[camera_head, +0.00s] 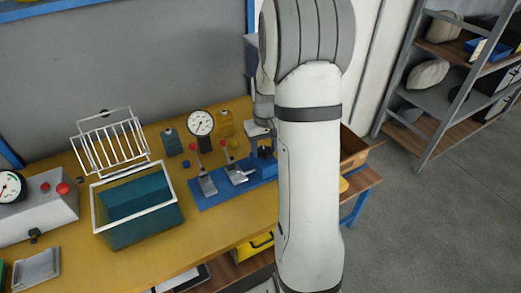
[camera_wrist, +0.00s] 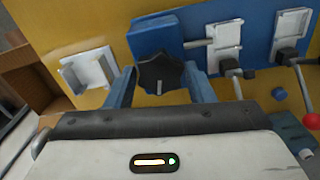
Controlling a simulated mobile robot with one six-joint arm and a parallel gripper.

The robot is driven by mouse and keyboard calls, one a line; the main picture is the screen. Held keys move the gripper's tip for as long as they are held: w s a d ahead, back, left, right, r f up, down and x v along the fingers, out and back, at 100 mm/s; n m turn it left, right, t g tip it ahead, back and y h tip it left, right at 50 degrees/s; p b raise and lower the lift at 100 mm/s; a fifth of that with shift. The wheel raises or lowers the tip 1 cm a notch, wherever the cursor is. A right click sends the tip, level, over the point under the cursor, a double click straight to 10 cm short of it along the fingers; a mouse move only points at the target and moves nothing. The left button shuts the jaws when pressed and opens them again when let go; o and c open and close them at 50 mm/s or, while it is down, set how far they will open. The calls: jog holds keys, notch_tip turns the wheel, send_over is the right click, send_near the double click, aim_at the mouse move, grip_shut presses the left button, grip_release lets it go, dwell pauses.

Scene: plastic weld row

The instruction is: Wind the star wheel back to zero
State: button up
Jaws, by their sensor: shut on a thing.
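The black star wheel (camera_wrist: 160,70) sits in front of a blue block (camera_wrist: 157,33) in the wrist view. A short pale mark shows on its lower part, pointing down in the picture. My gripper (camera_wrist: 161,76) has one blue finger on each side of the wheel and is shut on it. The finger contact is partly hidden by the wheel's lobes and my gripper body.
Toggle clamps with red knobs (camera_wrist: 310,121) stand beside the wheel. A white bracket (camera_wrist: 88,70) lies to its left. On the yellow bench (camera_head: 140,262) are a teal bin (camera_head: 140,219), a dial gauge (camera_head: 201,123) and a gauge box (camera_head: 40,207). A shelf (camera_head: 440,97) stands at right.

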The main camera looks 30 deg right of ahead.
aim_at(264, 150)
jog(key=shift+w+r+n, duration=0.15)
jog(key=shift+w+n, duration=0.05)
jog(key=shift+n, duration=1.4)
jog(key=o, duration=1)
jog(key=shift+c, duration=0.2)
jog(key=shift+s, duration=0.1)
notch_tip(264, 150, up, 7)
jog(key=shift+r+b, duration=0.1)
jog(key=shift+b, duration=0.25)
jog(key=shift+r, duration=0.2)
